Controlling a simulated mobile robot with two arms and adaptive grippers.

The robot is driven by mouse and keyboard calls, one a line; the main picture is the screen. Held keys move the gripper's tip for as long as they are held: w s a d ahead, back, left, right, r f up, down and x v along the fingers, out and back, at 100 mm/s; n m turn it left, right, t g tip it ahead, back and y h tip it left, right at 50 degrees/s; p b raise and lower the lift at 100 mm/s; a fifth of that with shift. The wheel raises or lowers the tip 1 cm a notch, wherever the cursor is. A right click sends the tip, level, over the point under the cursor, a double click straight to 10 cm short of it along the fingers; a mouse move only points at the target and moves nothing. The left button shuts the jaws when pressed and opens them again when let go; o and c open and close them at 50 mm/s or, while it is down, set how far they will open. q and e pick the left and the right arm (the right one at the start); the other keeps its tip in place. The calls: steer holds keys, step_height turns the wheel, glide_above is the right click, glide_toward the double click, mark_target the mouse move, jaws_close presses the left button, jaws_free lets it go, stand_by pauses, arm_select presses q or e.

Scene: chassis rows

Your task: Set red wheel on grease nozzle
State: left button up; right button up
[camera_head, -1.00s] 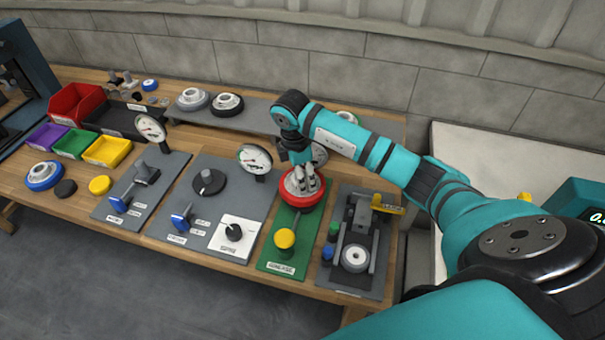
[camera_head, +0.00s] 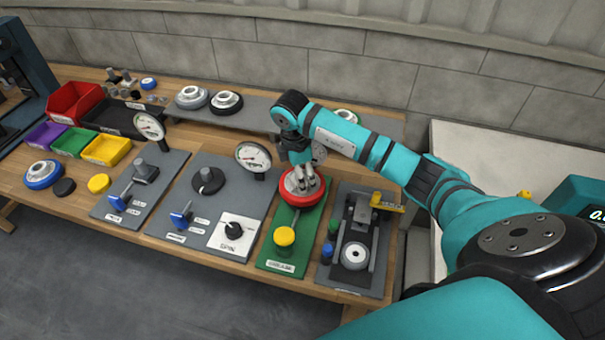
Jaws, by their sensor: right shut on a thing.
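The red wheel (camera_head: 289,191) is at the back end of the green grease plate (camera_head: 270,262), which has a yellow knob (camera_head: 284,236) at its front. My right gripper (camera_head: 302,181) points down over the wheel and is shut on its pale hub. The grease nozzle itself is hidden, so I cannot tell whether the wheel is seated on it. The wheel looks about level. My left gripper is not in view.
A grey fixture (camera_head: 354,256) stands close on the right, and a grey panel with a SPIN dial (camera_head: 235,232) on the left. A dial gauge (camera_head: 253,156) stands left of my gripper. Other wheels (camera_head: 226,103) sit on the back shelf.

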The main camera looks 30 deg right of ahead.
steer(key=shift+f+b, duration=0.45)
steer(key=shift+f, duration=0.3)
stand_by(0.8)
steer(key=shift+f+b, duration=0.6)
steer(key=shift+f, duration=0.35)
steer(key=o, duration=1.6)
steer(key=r, duration=0.4)
steer(key=a+r, duration=0.1)
steer(key=r, duration=0.7)
steer(key=shift+w+a, duration=0.15)
steer(key=shift+a, duration=0.05)
